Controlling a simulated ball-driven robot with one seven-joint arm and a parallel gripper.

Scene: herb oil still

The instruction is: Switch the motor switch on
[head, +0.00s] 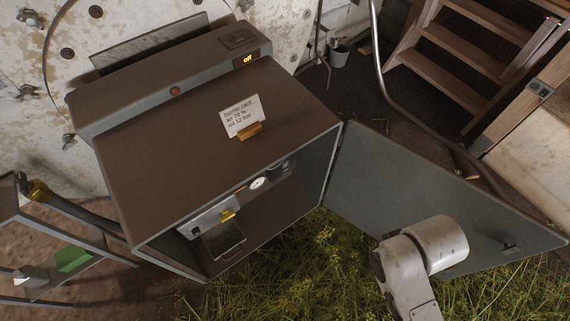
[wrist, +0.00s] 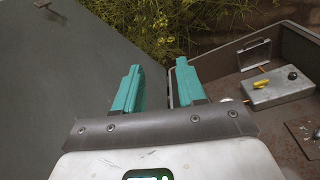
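A grey box (head: 207,218) with a yellow lever (head: 227,215) sits inside the open cabinet. In the wrist view the grey box (wrist: 280,91) also shows its yellow lever (wrist: 262,84) and a dark round knob (wrist: 292,75). A dark square switch (head: 238,39) sits on the cabinet's upper housing, above a lit display (head: 246,60) reading "off". No motor label is readable on either control. My gripper (wrist: 157,75) has two teal fingers, apart with nothing between them. It is in front of the cabinet opening, left of the grey box in the wrist view. It is not visible in the head view.
The cabinet door (head: 430,195) stands wide open to the right. A burner card (head: 240,117) stands on the cabinet (head: 170,150). A white round gauge (head: 258,183) is inside. Wooden steps (head: 455,60) and a bucket (head: 339,55) are behind. A metal rack (head: 60,225) stands left.

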